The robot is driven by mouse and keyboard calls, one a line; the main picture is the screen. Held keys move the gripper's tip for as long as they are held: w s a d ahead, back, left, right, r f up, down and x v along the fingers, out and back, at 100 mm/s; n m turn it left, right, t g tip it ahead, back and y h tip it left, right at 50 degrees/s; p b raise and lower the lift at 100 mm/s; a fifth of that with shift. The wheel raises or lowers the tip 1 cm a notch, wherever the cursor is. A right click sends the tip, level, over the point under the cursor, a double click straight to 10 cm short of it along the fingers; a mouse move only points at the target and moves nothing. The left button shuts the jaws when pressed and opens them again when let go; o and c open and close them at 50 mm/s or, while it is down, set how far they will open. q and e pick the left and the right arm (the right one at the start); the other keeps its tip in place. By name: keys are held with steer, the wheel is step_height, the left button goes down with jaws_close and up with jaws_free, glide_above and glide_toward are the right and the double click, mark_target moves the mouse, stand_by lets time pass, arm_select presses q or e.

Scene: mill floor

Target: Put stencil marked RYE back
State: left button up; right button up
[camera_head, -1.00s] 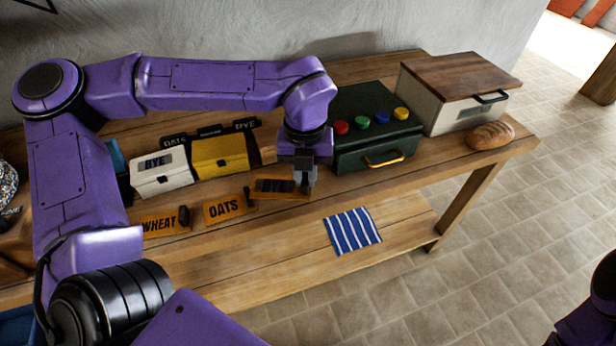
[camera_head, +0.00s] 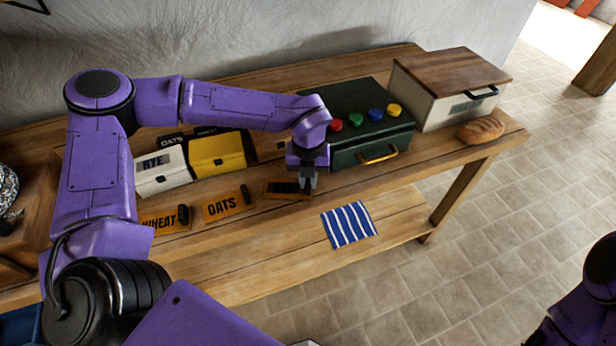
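The stencil marked RYE (camera_head: 283,189) is a small orange-brown plate with a dark marking, near the table's front edge. Its lettering is not readable now, but RYE showed partly before. My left gripper (camera_head: 308,186) points down at the plate's right end and looks closed on it; the fingers hide the grip point. I cannot tell whether the plate touches the table. The OATS stencil (camera_head: 222,207) and the WHEAT stencil (camera_head: 162,220) lie to its left, each with a black knob. My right gripper is out of view; only part of that arm shows at bottom right.
Behind stand a white box labelled RYE (camera_head: 160,180), a yellow box (camera_head: 218,158) and a black OATS sign (camera_head: 171,141). A dark green box (camera_head: 372,142) with coloured buttons is close right of my gripper. Bread (camera_head: 481,130) and a wood-topped box (camera_head: 450,85) stand farther right.

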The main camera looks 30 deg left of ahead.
arm_select(q)
steer(key=o, duration=0.4)
steer(key=shift+r+p, duration=0.3)
steer(key=shift+r, duration=0.05)
step_height(320, 180, up, 12)
steer(key=b, duration=0.1)
steer(key=shift+f+b, duration=0.15)
steer(key=shift+b, duration=0.2)
